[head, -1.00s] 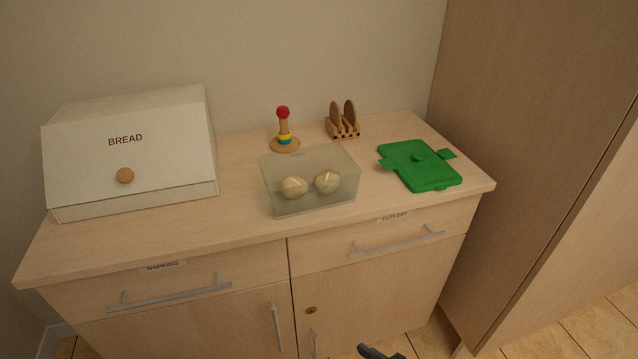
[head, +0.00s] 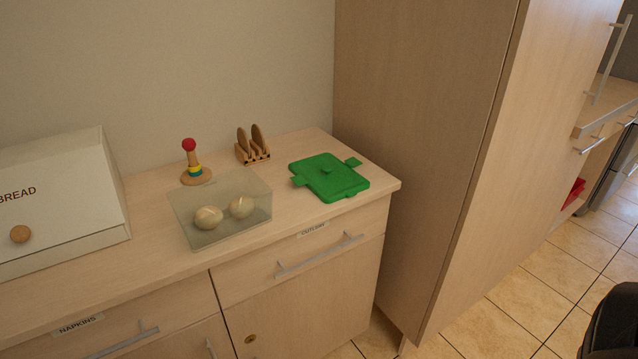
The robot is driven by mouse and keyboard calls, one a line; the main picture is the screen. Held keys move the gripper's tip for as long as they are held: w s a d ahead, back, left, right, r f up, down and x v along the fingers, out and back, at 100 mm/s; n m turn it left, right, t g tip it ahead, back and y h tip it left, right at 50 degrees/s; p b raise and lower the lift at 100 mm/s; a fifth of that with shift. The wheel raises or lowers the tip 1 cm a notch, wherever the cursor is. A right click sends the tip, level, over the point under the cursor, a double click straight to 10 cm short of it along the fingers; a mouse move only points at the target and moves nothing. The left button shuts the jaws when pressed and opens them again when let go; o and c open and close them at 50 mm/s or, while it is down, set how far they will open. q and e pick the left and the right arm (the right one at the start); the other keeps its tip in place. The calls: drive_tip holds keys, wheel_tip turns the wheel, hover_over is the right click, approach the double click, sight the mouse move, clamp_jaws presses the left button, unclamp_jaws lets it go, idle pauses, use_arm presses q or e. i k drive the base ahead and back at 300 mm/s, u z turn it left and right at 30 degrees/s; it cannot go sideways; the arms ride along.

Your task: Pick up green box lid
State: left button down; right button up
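The green box lid (head: 330,178) lies flat on the right end of the wooden counter (head: 150,241). It has a small knob on top and tabs at its sides. To its left stands a clear box (head: 222,225) without a lid on it, holding two pale round items (head: 208,217). Neither of my grippers shows in the head view. A dark rounded shape at the lower right edge cannot be made out as a gripper.
A bread box (head: 62,200) stands at the left. A ring stacker (head: 195,166) and a wooden rack (head: 252,149) stand behind the clear box. A tall cabinet (head: 420,120) rises right of the counter. Tiled floor (head: 510,290) is open at the right.

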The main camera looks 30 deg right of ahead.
sight(330, 181)
drive_tip(key=k, duration=1.15)
drive_tip(key=z, duration=0.65)
drive_tip(key=i, duration=0.95)
drive_tip(key=z, duration=0.15)
